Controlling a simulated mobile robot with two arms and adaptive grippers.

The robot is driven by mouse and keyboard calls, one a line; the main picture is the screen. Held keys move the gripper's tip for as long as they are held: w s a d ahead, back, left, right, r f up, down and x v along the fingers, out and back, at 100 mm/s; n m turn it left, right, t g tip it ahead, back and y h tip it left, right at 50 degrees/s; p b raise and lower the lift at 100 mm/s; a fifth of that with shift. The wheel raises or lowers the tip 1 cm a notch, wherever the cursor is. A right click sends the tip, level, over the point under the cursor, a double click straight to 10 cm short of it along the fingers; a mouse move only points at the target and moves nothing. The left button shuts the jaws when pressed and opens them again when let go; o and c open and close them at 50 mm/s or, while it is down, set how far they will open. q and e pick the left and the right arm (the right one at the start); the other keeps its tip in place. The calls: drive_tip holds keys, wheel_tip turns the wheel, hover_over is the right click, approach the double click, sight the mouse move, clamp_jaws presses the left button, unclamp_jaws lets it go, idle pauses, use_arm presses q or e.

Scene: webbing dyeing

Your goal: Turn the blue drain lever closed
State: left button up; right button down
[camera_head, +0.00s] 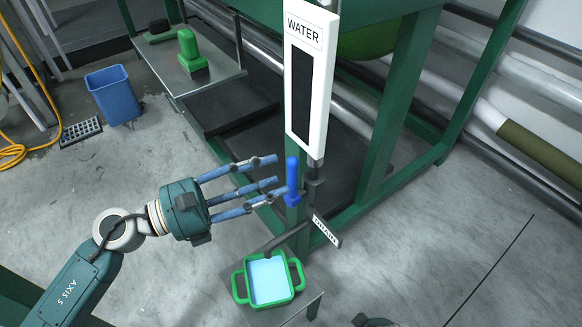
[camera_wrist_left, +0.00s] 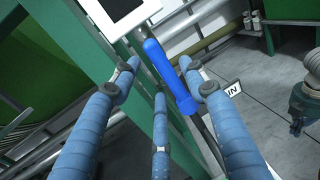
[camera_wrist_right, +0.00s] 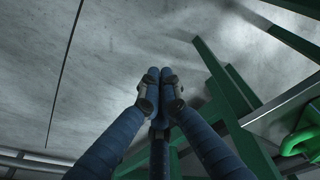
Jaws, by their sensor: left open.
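The blue drain lever (camera_head: 292,180) stands upright on the green frame below the water gauge, just above a tilted drain sign (camera_head: 326,231). My left gripper (camera_head: 277,177) is open, with its fingers pointing at the lever from the left. In the left wrist view the blue lever (camera_wrist_left: 168,75) shows between the fingers of the left gripper (camera_wrist_left: 158,75); whether any finger touches it I cannot tell. In the right wrist view the fingers of my right gripper (camera_wrist_right: 160,85) are together with nothing seen between them.
A green tray with light blue liquid (camera_head: 240,288) sits on a small stand below the drain pipe. The white water gauge (camera_head: 310,75) hangs above the lever. A green frame post (camera_head: 392,110) stands to the right. A blue bin (camera_head: 112,95) stands on the floor at left.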

sight(291, 172)
use_arm(q)
drive_tip(key=x, duration=0.5)
drive_tip(key=shift+w+d+p, duration=0.1)
drive_tip(key=shift+p, duration=0.3)
use_arm(e)
drive_tip(key=s+f, duration=0.2)
drive_tip(key=f, duration=0.1)
drive_tip(key=shift+d+f, duration=0.1)
drive_tip(key=shift+f, duration=0.1)
use_arm(q)
clamp_jaws()
use_arm(e)
drive_tip(key=shift+w, duration=0.1)
